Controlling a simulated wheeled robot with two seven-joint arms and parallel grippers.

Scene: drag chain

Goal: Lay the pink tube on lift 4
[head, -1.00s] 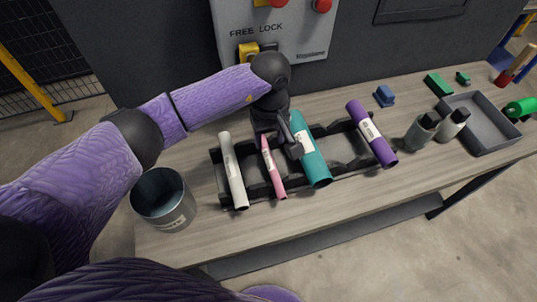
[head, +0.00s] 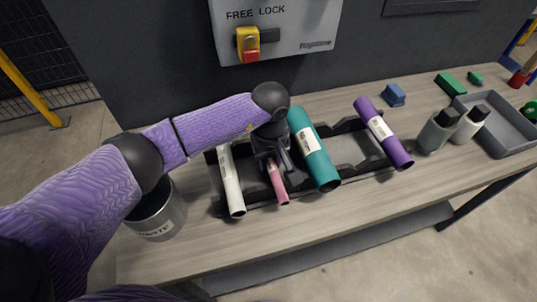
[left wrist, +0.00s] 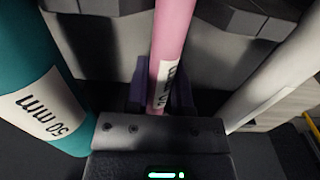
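The pink tube (head: 280,190) lies at a slant across a black rack (head: 375,177), between a white tube (head: 232,185) and a teal tube (head: 315,150). My left gripper (head: 276,163) is down over its upper part and hides that part. In the left wrist view the pink tube (left wrist: 172,45) runs between my two purple fingers (left wrist: 164,92), which sit close against its sides. They look shut on it, with the tube still resting low in the rack. A purple tube (head: 383,132) lies further right. I can read no lift number. My right gripper is out of view.
A bare rack stretch (head: 345,150) shows between the teal and purple tubes. A metal bin (head: 160,215) stands at the left. Two bottles (head: 437,130), a grey tray (head: 500,128) and a blue block (head: 393,95) are on the right. A control box (head: 290,22) hangs behind.

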